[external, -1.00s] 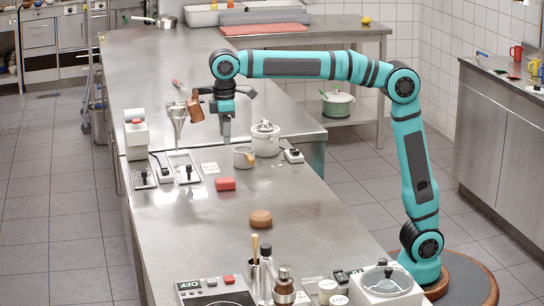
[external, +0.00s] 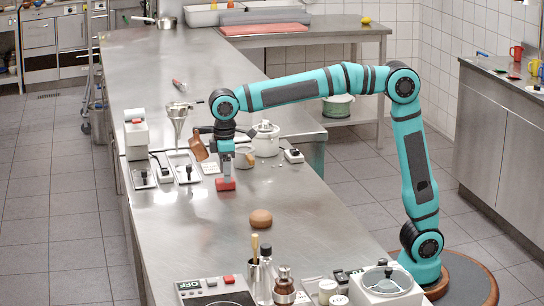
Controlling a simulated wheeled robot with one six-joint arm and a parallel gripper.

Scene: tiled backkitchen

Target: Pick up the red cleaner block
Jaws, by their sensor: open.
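The red cleaner block (external: 225,185) lies on the steel counter, beside the small metal trays. My gripper (external: 226,176) points straight down, low over the block. Its fingertips reach the block's top edge in the picture, and the jaws are open. The near finger hides part of the block, so I cannot tell whether the fingers touch it.
A white lidded pot (external: 266,140) and a small cup (external: 245,157) stand close to the right of my gripper. A metal tray (external: 183,166) and a funnel on a stand (external: 178,118) are to the left. A brown round bun-like object (external: 261,218) lies nearer on the otherwise clear counter.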

